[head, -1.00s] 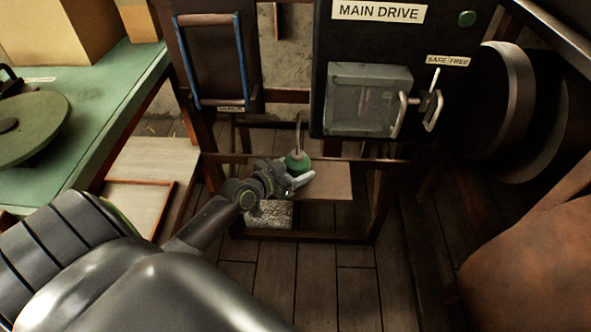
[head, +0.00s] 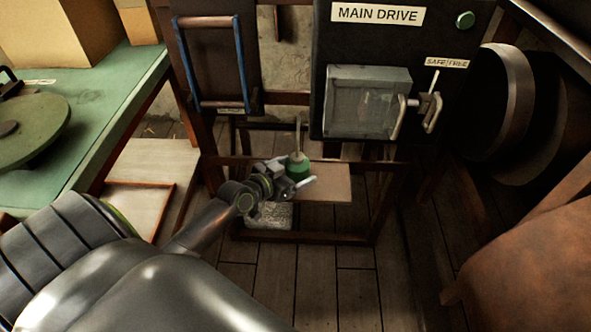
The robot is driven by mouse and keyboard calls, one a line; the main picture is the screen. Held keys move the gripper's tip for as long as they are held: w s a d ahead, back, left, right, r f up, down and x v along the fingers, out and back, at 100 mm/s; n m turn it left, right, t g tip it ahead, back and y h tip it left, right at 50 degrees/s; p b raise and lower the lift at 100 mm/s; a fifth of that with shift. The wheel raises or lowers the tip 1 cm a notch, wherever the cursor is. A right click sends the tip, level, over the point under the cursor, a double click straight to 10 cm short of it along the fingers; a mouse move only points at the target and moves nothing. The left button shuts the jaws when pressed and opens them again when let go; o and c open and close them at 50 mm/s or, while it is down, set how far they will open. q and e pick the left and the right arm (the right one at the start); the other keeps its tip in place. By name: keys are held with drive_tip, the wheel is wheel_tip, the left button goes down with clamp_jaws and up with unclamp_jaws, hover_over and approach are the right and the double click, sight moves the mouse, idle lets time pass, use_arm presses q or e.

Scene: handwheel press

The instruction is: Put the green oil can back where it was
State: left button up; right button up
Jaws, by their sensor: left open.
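The green oil can (head: 298,164) has a rounded green body and a thin upright spout. It stands upright at the left part of a small wooden shelf (head: 330,183) below the main drive cabinet. My left gripper (head: 303,180) is at the can, open, with a pale fingertip showing just in front of and below its body. The gripper hides the can's lower left side, so I cannot tell whether the fingers touch it. My right gripper is not in view.
The MAIN DRIVE cabinet (head: 370,60) with a lever handle (head: 430,108) hangs above the shelf. A green-topped bench (head: 105,115) stands left, with a shallow wooden tray (head: 140,203) below it. Dark round wheels (head: 500,105) are at right. A pale block (head: 270,216) sits below the shelf.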

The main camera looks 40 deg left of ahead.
use_arm(q)
drive_tip(key=p+v, duration=0.1)
drive_tip(key=v, duration=1)
drive_tip(key=shift+s, duration=0.25)
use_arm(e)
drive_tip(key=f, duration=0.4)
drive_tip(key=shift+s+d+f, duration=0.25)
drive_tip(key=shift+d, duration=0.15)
